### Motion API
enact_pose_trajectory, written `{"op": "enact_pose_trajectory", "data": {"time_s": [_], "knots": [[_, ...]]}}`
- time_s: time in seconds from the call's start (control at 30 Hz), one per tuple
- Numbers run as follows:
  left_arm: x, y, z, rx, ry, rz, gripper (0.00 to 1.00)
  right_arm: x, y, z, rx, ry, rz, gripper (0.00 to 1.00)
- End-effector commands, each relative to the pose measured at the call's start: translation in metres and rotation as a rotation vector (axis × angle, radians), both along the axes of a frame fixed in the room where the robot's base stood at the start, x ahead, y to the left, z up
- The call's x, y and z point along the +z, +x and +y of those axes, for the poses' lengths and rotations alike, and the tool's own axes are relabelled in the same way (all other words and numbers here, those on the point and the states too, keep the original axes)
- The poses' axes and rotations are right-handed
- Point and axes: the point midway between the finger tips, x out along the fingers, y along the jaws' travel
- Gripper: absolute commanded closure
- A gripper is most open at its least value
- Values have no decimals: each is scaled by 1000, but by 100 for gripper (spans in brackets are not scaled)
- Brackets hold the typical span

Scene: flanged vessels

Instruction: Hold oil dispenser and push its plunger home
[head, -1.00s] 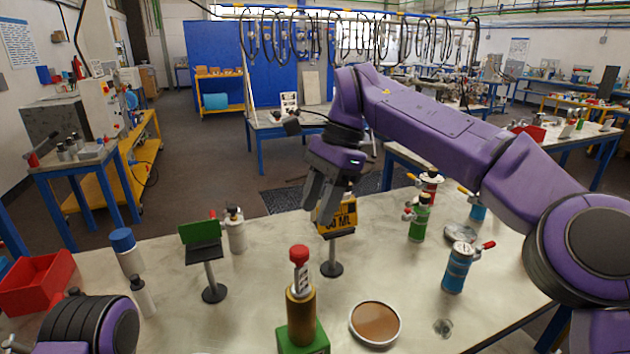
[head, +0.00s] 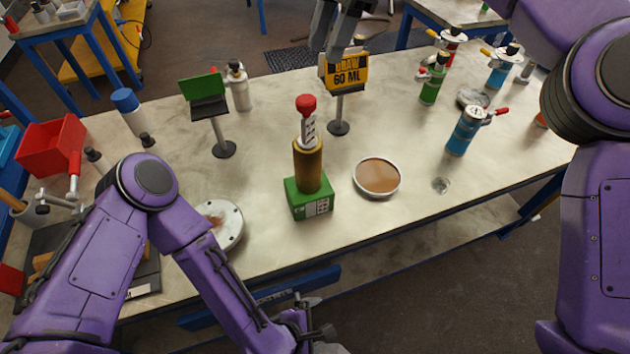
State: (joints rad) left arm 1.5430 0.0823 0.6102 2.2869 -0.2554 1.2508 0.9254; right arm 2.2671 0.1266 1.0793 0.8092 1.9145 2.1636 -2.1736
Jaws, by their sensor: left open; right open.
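The oil dispenser stands upright on the table, with a green block base (head: 309,198) and a brass barrel (head: 308,165). Its plunger rod with a printed scale (head: 309,131) sticks up out of the barrel, topped by a red knob (head: 306,104). My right gripper (head: 340,40) is open above and behind the dispenser, near the yellow "DRAW 60 ML" sign (head: 347,71); the top edge cuts it off. My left gripper (head: 318,330) is open and empty at the bottom edge, in front of and below the table edge, partly hidden. Neither gripper touches the dispenser.
A round dish of brown liquid (head: 377,178) sits right of the dispenser. A green sign on a stand (head: 206,93) is behind left. A round flange (head: 222,222) lies front left. Blue (head: 465,130) and green (head: 433,82) vessels stand right. Table around the dispenser is fairly clear.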

Motion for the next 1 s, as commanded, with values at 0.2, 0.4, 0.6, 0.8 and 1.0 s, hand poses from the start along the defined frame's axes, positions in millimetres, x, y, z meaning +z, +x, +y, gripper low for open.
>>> {"op": "enact_pose_trajectory", "data": {"time_s": [0.2,0.4,0.6,0.8,1.0], "knots": [[93,107,-65,456,-382,-224,4,0,0,-1,-1,0,0,57],[197,185,-60,890,-753,-484,4,0,0,-1,-1,0,0,57],[245,209,-26,1184,-965,-637,4,0,0,-1,0,0,0,57],[255,216,-12,1285,-1025,-677,4,0,0,0,-1,0,0,57],[254,249,-4,1292,-1024,-680,4,0,0,0,0,0,0,57]]}}
